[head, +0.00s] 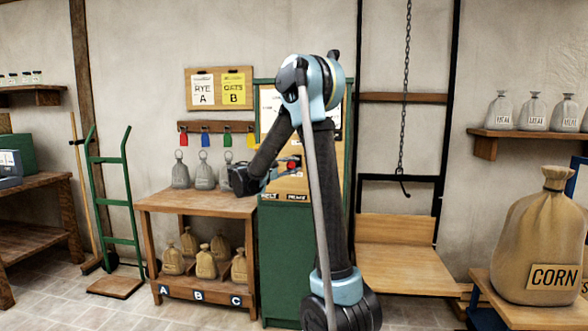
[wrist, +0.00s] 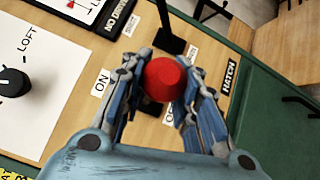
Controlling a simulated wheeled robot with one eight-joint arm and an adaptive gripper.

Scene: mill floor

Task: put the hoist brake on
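The hoist brake lever's red knob (wrist: 165,80) is on the wooden control panel (wrist: 75,105), between an ON label (wrist: 101,83) and a partly hidden label starting with "O" (wrist: 170,113). My gripper (wrist: 166,72) has one finger on each side of the knob. The fingers appear to touch it, with no clear gap. The lever's shaft is mostly hidden below the knob and fingers.
A black dial (wrist: 12,82) marked LOFT is at the wrist view's left. A black lever (wrist: 170,38) stands above the knob, and a HATCH label (wrist: 229,77) is to the right. A table (head: 195,203) with sacks stands left of the cabinet. A chain (head: 405,90) hangs right.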

